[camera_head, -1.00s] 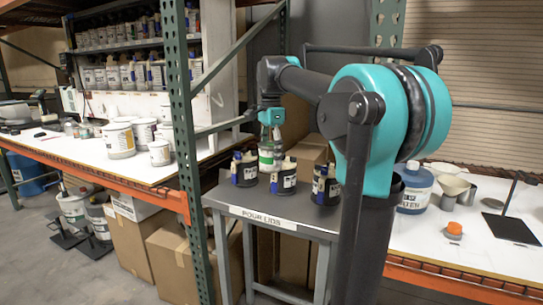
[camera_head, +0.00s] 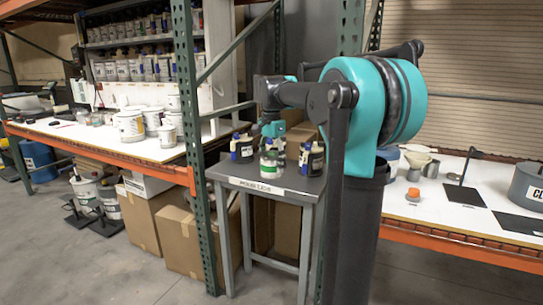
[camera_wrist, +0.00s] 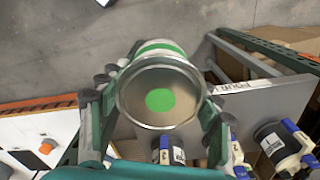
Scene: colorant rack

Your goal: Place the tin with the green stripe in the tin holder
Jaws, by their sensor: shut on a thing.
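The tin with the green stripe (camera_head: 269,167) is a small pale tin at the front of the small grey table in the head view. In the wrist view, the tin (camera_wrist: 160,95) shows its round metal end with a green dot, and a green band around its side. My gripper (camera_wrist: 158,75) has its fingers on both sides of the tin and is shut on it. I cannot make out for certain which thing is the tin holder.
Black containers with blue handles stand on the grey table (camera_head: 235,172), at the left (camera_head: 242,150) and right (camera_head: 311,160). A green rack post (camera_head: 190,130) stands left of it. White tins (camera_head: 130,127) crowd the left workbench. A funnel and a black stand (camera_head: 463,195) are on the right bench.

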